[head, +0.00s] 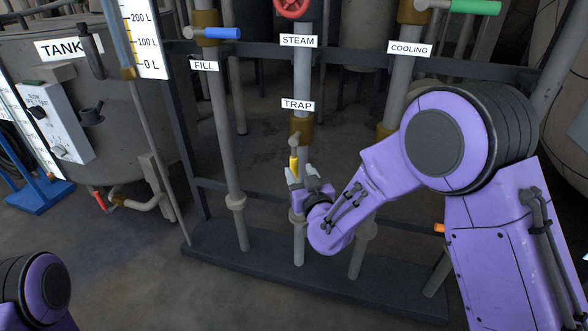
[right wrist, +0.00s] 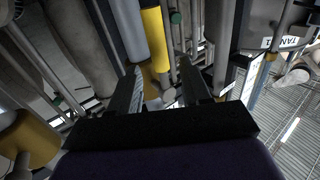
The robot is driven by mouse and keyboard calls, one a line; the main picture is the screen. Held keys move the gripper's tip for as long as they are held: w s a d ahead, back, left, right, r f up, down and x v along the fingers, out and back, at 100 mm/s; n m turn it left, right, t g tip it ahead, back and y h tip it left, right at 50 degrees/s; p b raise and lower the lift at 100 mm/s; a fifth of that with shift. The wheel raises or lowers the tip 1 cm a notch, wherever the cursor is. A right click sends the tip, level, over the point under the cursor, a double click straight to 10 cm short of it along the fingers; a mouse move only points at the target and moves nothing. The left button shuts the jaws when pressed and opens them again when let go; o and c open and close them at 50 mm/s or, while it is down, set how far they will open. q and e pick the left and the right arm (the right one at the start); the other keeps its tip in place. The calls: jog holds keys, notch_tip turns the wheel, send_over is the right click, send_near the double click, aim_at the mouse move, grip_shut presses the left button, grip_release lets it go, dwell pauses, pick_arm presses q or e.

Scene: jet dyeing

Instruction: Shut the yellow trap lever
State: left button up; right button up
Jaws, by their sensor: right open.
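The yellow trap lever (head: 293,165) hangs down along the steam pipe, just below the TRAP label (head: 297,105) and the brass valve fitting. My right gripper (head: 301,174) is at the lever's lower end, with its fingers apart. In the right wrist view, the two dark fingers of the right gripper (right wrist: 160,82) are spread, and a yellow cylinder (right wrist: 155,38), likely the lever's grip, shows beyond and between their tips. I cannot tell whether a finger touches it. My left gripper is out of view.
The fill pipe (head: 228,130) with a blue handle stands left of the steam pipe. The cooling pipe (head: 399,85) with a green handle stands to the right, behind my right arm. A dark crossbar (head: 345,66) runs behind the pipes. The tank (head: 125,120) is at left.

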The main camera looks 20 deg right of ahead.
aim_at(295, 165)
jog(key=w, duration=0.6)
jog(key=shift+b, duration=0.4)
jog(key=shift+f, duration=0.1)
grip_shut()
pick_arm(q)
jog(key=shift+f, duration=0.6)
